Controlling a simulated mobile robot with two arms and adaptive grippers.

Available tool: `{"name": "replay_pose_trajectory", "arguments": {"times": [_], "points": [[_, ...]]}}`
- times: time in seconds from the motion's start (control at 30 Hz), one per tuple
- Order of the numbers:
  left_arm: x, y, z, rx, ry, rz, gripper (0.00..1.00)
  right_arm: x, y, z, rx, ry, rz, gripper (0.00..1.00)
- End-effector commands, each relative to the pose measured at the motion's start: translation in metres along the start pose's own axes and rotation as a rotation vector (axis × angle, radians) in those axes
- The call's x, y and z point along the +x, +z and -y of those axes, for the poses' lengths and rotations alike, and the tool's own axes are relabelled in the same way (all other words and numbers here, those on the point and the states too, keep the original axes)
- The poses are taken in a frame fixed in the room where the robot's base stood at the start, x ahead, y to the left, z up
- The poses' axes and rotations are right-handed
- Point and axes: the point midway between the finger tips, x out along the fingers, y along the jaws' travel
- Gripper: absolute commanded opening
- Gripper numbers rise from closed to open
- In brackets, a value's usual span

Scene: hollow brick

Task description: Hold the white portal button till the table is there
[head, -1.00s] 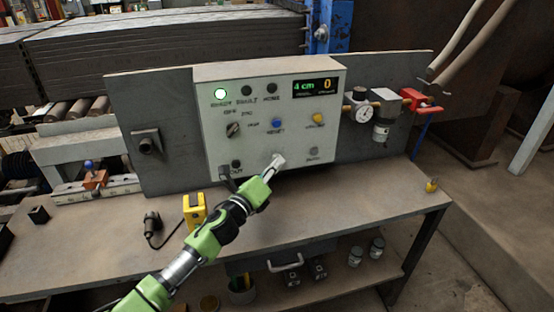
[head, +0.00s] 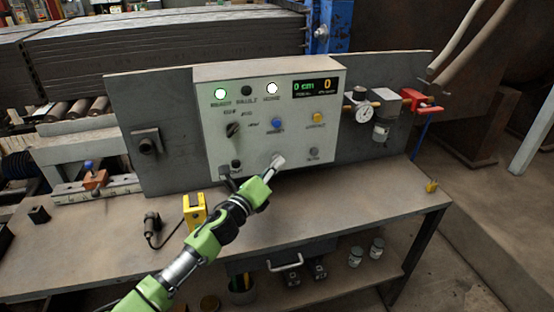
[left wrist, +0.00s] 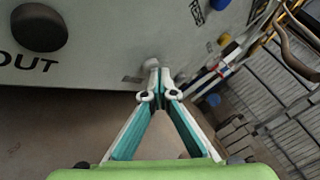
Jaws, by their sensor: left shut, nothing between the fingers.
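The grey control box (head: 262,105) stands upright on the workbench. My left gripper (head: 277,163) is shut and empty, with its fingertips at the lower middle of the box front. The white portal button is mostly hidden behind the fingertips; a pale bit of it seems to show beside them in the left wrist view (left wrist: 150,63). The tips look in contact with it, but how far it is pressed cannot be told. The display (head: 315,87) reads 0 cm. The ready lamp (head: 220,94) and the home lamp (head: 272,88) are lit; the fault lamp (head: 246,91) is dark. My right gripper is not in view.
A dark OUT button (left wrist: 40,27) sits left of my fingertips. A blue button (head: 278,123) and a yellow button (head: 318,118) are above. A yellow device (head: 194,209) stands on the bench (head: 300,215) near my forearm. A gauge (head: 362,112) is at the right.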

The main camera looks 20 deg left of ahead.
Motion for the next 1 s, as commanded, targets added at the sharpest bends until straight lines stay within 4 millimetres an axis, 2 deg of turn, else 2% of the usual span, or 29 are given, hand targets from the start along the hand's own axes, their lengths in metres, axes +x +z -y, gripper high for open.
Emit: {"name": "replay_pose_trajectory", "arguments": {"times": [0.37, 0.73, 1.0], "points": [[-0.011, -0.008, 0.008, -0.001, 0.001, 0.000, 0.00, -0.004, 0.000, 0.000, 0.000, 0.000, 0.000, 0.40], [-0.013, -0.010, 0.009, -0.001, 0.000, 0.000, 0.00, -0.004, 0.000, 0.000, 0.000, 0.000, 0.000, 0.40], [-0.031, -0.023, 0.023, -0.001, 0.000, -0.001, 0.00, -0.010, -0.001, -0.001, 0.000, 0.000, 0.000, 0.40]]}}
